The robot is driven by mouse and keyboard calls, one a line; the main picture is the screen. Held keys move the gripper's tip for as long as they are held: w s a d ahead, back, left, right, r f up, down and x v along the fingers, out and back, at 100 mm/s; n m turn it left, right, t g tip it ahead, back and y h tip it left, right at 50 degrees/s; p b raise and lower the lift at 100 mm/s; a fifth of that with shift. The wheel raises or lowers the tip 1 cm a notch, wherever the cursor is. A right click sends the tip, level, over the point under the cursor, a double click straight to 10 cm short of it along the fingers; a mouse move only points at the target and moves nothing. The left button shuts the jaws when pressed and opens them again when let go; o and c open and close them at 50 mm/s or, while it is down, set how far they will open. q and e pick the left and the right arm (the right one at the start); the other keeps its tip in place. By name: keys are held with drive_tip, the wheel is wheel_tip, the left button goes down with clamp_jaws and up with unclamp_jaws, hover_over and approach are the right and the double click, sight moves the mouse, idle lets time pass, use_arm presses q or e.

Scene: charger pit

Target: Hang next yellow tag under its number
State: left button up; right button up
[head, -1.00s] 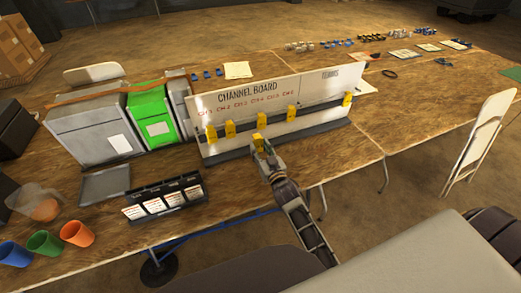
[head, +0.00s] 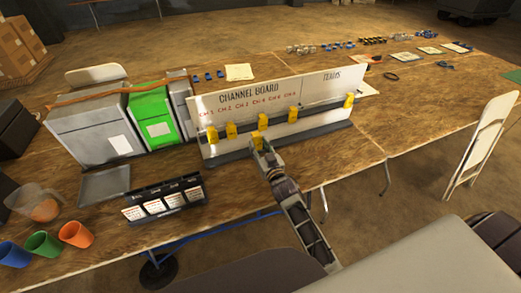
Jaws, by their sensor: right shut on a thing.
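The white channel board (head: 320,88) stands on the wooden table, with red channel labels along its upper left. Yellow tags hang on its dark rail under CH1 (head: 212,134), CH2 (head: 231,129), CH4 (head: 262,121) and CH6 (head: 293,113). One more yellow tag (head: 349,100) hangs on the right section. The rail under CH3 and CH5 looks bare. My right gripper (head: 262,147) is shut on a yellow tag (head: 256,138), held in front of the board just below the CH4 tag. It looks apart from the rail, though depth is hard to judge. My left gripper is out of view.
Left of the board stand a green box (head: 150,120) and grey boxes (head: 95,135). A dark card holder (head: 165,200) with white cards and a grey tray (head: 104,184) lie at front left. Cups (head: 76,234) and a jug (head: 38,203) are farther left.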

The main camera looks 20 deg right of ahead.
drive_tip(key=shift+w+a+b, duration=0.1)
drive_tip(key=shift+w+b, duration=0.85)
drive_tip(key=shift+w, duration=1.25)
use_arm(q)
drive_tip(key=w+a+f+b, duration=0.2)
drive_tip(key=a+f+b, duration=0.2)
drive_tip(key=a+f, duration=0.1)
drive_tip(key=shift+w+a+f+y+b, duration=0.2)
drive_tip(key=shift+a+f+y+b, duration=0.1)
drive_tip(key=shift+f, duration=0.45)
use_arm(e)
drive_tip(key=w+f, duration=0.1)
drive_tip(key=w, duration=0.6)
drive_tip(key=shift+w, duration=0.3)
drive_tip(key=shift+a+f, duration=0.1)
drive_tip(key=shift+f, duration=0.05)
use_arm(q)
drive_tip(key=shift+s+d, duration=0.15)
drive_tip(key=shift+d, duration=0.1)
use_arm(e)
drive_tip(key=o, duration=0.6)
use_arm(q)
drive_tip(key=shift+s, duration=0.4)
use_arm(e)
drive_tip(key=o, duration=0.4)
